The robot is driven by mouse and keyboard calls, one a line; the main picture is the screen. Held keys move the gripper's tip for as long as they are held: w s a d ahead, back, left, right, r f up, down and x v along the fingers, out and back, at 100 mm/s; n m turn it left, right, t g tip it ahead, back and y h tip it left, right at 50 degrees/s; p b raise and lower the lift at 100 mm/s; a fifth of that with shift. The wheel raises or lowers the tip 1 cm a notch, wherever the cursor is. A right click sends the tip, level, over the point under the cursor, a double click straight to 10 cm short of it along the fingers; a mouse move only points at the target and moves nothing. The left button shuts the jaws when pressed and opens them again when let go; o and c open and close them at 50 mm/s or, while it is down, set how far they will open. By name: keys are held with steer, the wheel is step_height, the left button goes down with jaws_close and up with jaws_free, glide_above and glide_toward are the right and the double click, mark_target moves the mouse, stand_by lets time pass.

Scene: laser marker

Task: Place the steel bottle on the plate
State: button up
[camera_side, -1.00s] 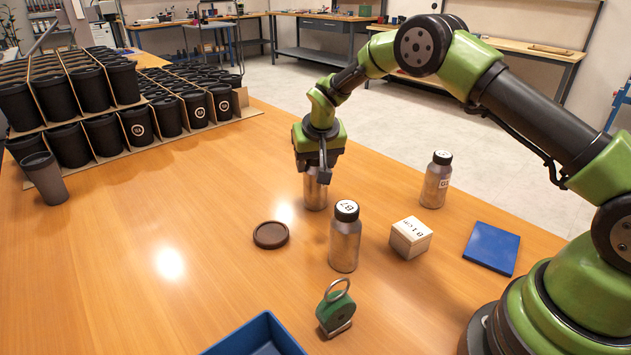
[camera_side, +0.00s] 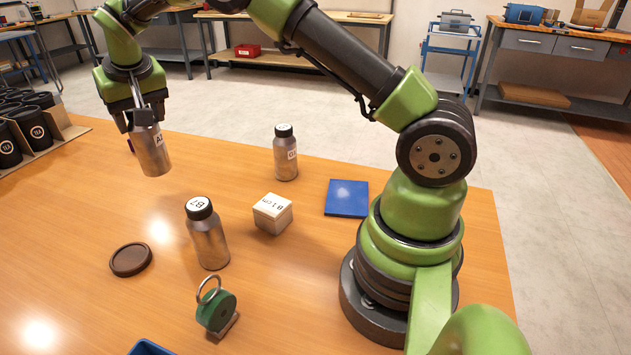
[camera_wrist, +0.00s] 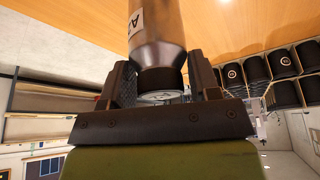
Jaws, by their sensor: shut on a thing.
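My gripper (camera_side: 141,112) is shut on a steel bottle (camera_side: 153,152) marked with a white label and holds it by its top, slightly tilted, apparently clear of the table. In the wrist view the bottle (camera_wrist: 157,32) has its dark cap (camera_wrist: 160,82) between the two fingers (camera_wrist: 160,85). A flat blue square plate (camera_side: 346,198) lies on the table at the right, well away from my gripper, with nothing on it. Two more steel bottles with black caps stand upright: one marked B7 (camera_side: 207,238) and one farther back (camera_side: 286,158).
A pale labelled block (camera_side: 272,213) stands between the standing bottles and the blue plate. A dark brown round disc (camera_side: 131,259) lies front left. A green object with a metal ring (camera_side: 215,308) and a blue bin edge (camera_side: 150,348) are in front. Black cups (camera_side: 30,133) stand left.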

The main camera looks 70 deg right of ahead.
step_height(320, 180, up, 6)
steer(key=shift+d+f, duration=0.1)
steer(key=shift+d, duration=0.05)
steer(key=s+d+m+g+h, duration=0.3)
steer(key=s+d+m+g, duration=0.1)
steer(key=s+d+m, duration=0.85)
steer(key=s+d+m+g+y, duration=0.3)
steer(key=s+m+g+y, duration=0.2)
steer(key=s+m, duration=1.45)
step_height(320, 180, down, 15)
steer(key=s+n, duration=0.2)
steer(key=shift+d+n+h, duration=0.25)
steer(key=shift+n+h, duration=0.05)
steer(key=shift+s+f, duration=0.1)
steer(key=shift+f, duration=0.05)
